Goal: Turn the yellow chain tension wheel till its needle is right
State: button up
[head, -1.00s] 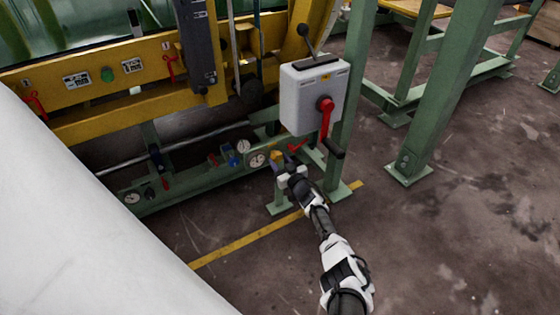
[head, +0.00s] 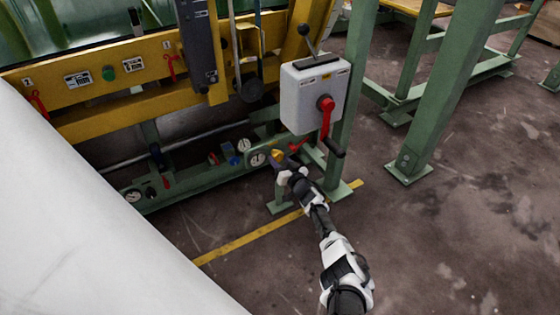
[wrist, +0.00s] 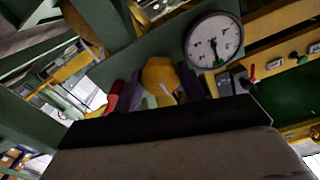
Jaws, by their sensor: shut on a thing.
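The yellow chain tension wheel (wrist: 160,78) shows in the wrist view between the two dark fingers of my gripper (wrist: 160,90). The fingers are shut on it. In the head view the wheel (head: 277,154) is a small yellow spot at the tip of my gripper (head: 279,162), low on the green frame. A round white gauge (wrist: 212,41) is beside the wheel; its dark needle points roughly downward in the wrist view. The gauge also shows in the head view (head: 257,159), too small to read there. Part of the wheel is hidden by my gripper.
A grey box (head: 308,95) with a red handle (head: 326,118) hangs above my gripper on a green post. Another gauge (head: 243,145) and a blue part (head: 230,154) are to the left. The floor (head: 450,240) on the right is clear.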

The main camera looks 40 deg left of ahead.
jog(key=o, duration=1)
jog(key=shift+c, duration=0.2)
jog(key=shift+d, duration=0.1)
jog(key=p+v, duration=0.7)
jog(key=v, duration=0.6)
jog(key=shift+s+d, duration=0.2)
jog(key=shift+d, duration=0.15)
